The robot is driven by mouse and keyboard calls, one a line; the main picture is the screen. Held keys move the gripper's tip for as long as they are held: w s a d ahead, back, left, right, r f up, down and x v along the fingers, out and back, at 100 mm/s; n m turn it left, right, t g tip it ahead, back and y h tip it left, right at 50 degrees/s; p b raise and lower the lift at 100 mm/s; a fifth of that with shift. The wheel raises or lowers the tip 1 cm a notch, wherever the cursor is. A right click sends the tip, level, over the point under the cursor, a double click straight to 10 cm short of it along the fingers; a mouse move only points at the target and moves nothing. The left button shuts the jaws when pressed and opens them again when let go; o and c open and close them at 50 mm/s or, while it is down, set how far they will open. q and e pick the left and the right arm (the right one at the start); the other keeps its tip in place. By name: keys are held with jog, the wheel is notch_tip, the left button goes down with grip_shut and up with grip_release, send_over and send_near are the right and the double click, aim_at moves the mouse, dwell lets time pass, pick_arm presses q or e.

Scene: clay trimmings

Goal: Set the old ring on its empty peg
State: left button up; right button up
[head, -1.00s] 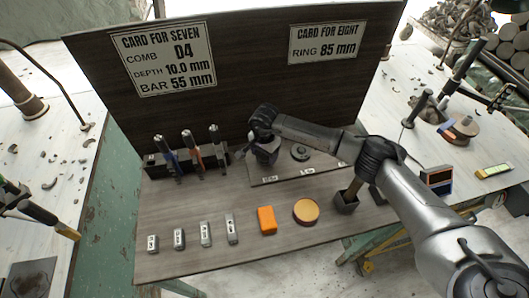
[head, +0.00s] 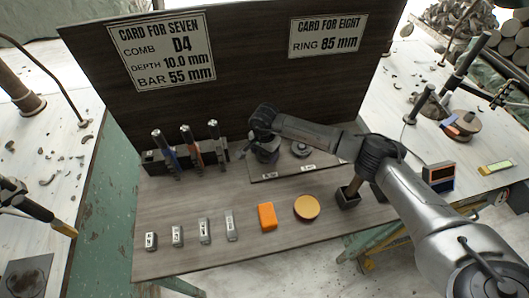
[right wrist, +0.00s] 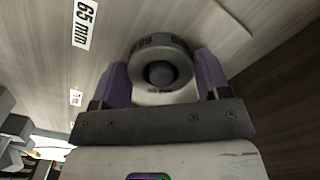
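My right gripper (head: 264,154) is low over the peg board (head: 275,176) at the back of the bench. In the right wrist view, the two purple fingers of the gripper (right wrist: 162,72) stand on either side of a grey ring (right wrist: 146,48) and appear to touch it. The dark round top of a peg (right wrist: 159,74) shows inside the ring's hole. Whether the ring is fully seated is hard to tell. Another peg place with a grey round piece (head: 300,149) is just right of the gripper. My left gripper is not in view.
On the bench (head: 190,256) are several small grey blocks (head: 204,231), an orange block (head: 267,216), a round orange-tan disc (head: 307,207) and a dark cup (head: 347,198). A tool rack (head: 157,163) stands left of the gripper. A dark board with two cards (head: 240,90) rises behind.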

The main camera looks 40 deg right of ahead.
jog(key=o, duration=0.5)
jog(key=shift+r+p, duration=1.15)
jog(key=shift+r, duration=5.8)
